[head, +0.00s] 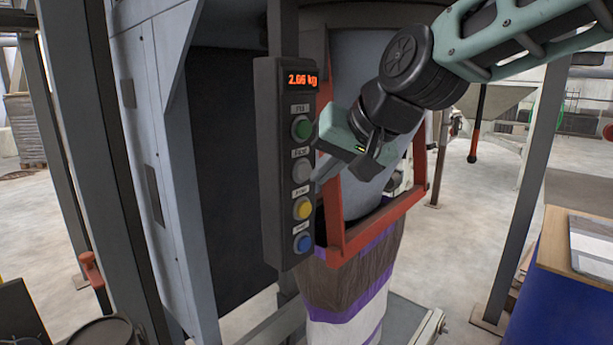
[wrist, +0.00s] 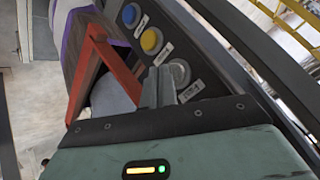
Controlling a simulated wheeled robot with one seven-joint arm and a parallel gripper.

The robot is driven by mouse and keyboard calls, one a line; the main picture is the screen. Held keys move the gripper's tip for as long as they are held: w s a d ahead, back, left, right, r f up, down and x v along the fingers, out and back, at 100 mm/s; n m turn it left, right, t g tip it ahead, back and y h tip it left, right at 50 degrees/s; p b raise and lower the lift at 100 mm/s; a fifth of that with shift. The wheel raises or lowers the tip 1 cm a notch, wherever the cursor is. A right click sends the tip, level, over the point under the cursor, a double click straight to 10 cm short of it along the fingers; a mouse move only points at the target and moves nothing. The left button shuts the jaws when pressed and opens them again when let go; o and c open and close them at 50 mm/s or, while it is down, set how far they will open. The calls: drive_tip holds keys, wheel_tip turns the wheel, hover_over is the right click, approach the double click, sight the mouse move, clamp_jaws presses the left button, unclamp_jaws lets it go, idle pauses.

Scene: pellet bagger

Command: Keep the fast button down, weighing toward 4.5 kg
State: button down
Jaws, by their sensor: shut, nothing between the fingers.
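The dark control panel (head: 268,150) stands left of centre in the head view. Its red display (head: 302,80) appears to read 2.66 kg. Below it are green (head: 301,128), grey (head: 301,170), yellow (head: 302,208) and blue (head: 303,243) buttons; their labels are too small to read surely. My gripper (head: 318,178) is shut and empty, with its tips close to the grey button. The wrist view shows the fingers (wrist: 160,72) beside the grey button (wrist: 179,73); I cannot tell whether they touch it. The green button is hidden there. A brown, purple and white bag (head: 345,285) hangs below the spout.
A red frame (head: 375,230) surrounds the grey spout (head: 355,115) close beside my gripper. Grey uprights stand left and right. A blue container with a wooden top (head: 560,255) is at right. Open floor lies behind.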

drive_tip(key=shift+s+d, duration=0.15)
drive_tip(key=shift+d, duration=0.05)
drive_tip(key=shift+s+d+b, duration=0.75)
drive_tip(key=shift+d, duration=0.25)
drive_tip(key=shift+s+d+b, duration=0.7)
drive_tip(key=shift+s+d, duration=0.05)
drive_tip(key=shift+d, duration=0.2)
drive_tip(key=s+d+f+n+g+h+b, duration=0.2)
drive_tip(key=s+d+f, duration=0.1)
drive_tip(key=s+f, duration=0.4)
drive_tip(key=s+d+f+n+g+h+b, duration=0.2)
drive_tip(key=s+f, duration=0.6)
drive_tip(key=f, duration=0.4)
drive_tip(key=s+d+f+n+g+h+b, duration=0.1)
drive_tip(key=s+d+f+n+g+b, duration=0.1)
drive_tip(key=s+d+f, duration=0.3)
drive_tip(key=s+f+b, duration=0.1)
drive_tip(key=s+f, duration=0.2)
drive_tip(key=f, duration=0.2)
drive_tip(key=shift+f+h, duration=0.35)
drive_tip(key=shift+h, duration=0.05)
